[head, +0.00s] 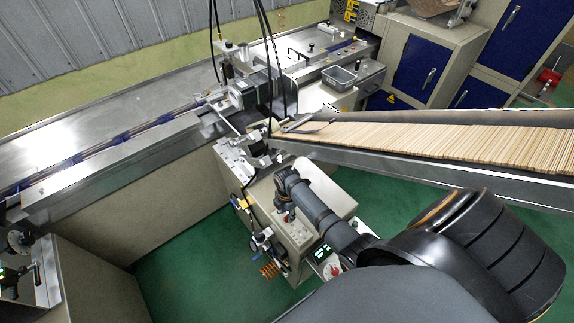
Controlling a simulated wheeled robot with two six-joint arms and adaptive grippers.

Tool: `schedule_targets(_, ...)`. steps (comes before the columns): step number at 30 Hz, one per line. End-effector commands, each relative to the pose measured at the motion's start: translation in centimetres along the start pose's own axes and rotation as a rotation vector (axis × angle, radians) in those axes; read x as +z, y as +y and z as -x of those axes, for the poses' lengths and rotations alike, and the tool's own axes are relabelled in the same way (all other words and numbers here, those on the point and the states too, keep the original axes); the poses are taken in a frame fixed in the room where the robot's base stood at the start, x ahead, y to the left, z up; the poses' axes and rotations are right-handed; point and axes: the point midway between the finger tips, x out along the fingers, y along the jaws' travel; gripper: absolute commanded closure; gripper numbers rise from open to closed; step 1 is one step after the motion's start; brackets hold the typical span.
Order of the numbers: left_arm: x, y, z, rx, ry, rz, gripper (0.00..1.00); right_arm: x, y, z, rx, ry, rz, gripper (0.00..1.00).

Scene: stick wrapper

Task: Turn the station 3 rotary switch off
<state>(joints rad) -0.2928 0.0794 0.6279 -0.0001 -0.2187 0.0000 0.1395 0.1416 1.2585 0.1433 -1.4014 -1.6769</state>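My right arm comes in from the lower right and bends down over the machine cabinet (298,238) in the middle. My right gripper (287,216) points down at the cabinet's top, near its left side. It is small and dark here, and I cannot tell whether its fingers are open or shut, or whether they touch anything. A small control panel with green lit displays (322,254) and a round red-and-white dial (332,271) sits right of the cabinet, below my forearm. No station label is readable, so I cannot tell which control is the station 3 rotary switch. My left gripper does not show.
A sloping chute full of wooden sticks (430,141) runs to the right above my arm. A long metal conveyor (110,150) extends left. Black cables hang over the machine centre. Blue-doored cabinets (420,68) stand behind. Green floor (195,265) is open at lower left.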

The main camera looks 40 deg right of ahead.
Motion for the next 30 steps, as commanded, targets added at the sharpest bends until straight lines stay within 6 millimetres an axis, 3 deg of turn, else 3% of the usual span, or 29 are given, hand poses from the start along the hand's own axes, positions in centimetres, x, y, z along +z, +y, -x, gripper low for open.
schedule_targets(4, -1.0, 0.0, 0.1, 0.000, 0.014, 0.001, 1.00, 0.0, 0.0, -1.3, -0.001, 0.000, 0.000, 0.66)
schedule_targets(12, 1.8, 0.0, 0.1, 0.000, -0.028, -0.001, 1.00, 0.0, 0.0, -1.5, 0.001, -0.001, 0.000, 0.66)
schedule_targets(20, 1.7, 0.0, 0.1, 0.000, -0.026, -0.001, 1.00, 0.0, 0.0, -1.5, 0.000, -0.001, 0.000, 1.00)
schedule_targets(30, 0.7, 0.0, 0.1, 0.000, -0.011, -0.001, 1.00, 0.1, 0.0, -1.5, 0.000, -0.001, -0.012, 1.00)
